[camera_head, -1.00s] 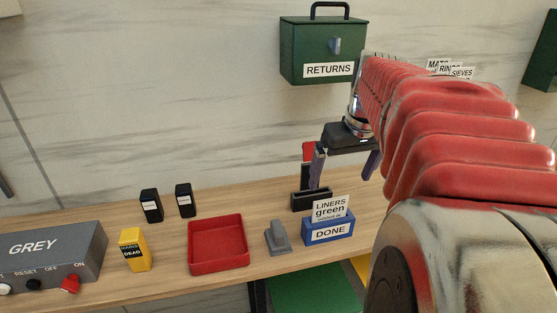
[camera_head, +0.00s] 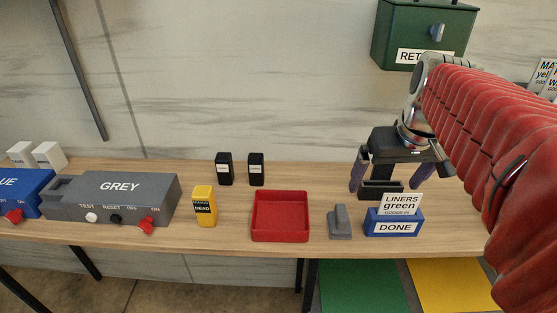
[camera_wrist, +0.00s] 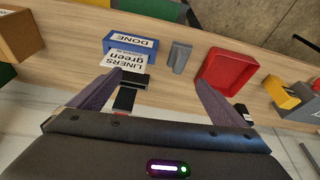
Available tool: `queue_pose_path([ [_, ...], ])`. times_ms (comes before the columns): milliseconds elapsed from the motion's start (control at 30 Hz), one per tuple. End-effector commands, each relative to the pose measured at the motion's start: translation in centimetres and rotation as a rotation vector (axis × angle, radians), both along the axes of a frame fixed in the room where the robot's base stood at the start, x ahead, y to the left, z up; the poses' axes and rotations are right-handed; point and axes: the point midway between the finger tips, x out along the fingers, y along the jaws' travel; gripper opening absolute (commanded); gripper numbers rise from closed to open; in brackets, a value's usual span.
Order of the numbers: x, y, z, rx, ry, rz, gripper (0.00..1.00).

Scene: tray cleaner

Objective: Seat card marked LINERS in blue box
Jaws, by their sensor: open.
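The white card marked LINERS, green (camera_head: 401,203), stands upright in the blue box (camera_head: 372,226) labelled DONE, on the wooden table. Its lower edge is hidden by the box front. In the wrist view the card (camera_wrist: 122,65) rises from the blue box (camera_wrist: 108,42). My gripper (camera_head: 390,178) is open and empty, its fingers apart, behind and above the blue box. In the wrist view the open fingers (camera_wrist: 165,90) are clear of the card, though the left fingertip overlaps its lower corner in the picture.
A black holder (camera_head: 380,188) stands behind the blue box, close under my gripper. A grey stand (camera_head: 340,223) and red tray (camera_head: 280,236) are to the left, then a yellow block (camera_head: 204,206) and grey GREY unit (camera_head: 128,195). A green RETURNS box (camera_head: 400,30) hangs above.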

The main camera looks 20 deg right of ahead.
Motion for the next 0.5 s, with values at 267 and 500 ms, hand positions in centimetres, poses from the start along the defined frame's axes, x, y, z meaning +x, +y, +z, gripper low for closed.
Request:
queue_pose_path([
  [267, -2.1, 9.3, -2.1, -0.018, -0.068, 0.096, 0.96],
  [500, -5.1, 15.4, -4.8, -0.013, -0.132, 0.175, 0.96],
])
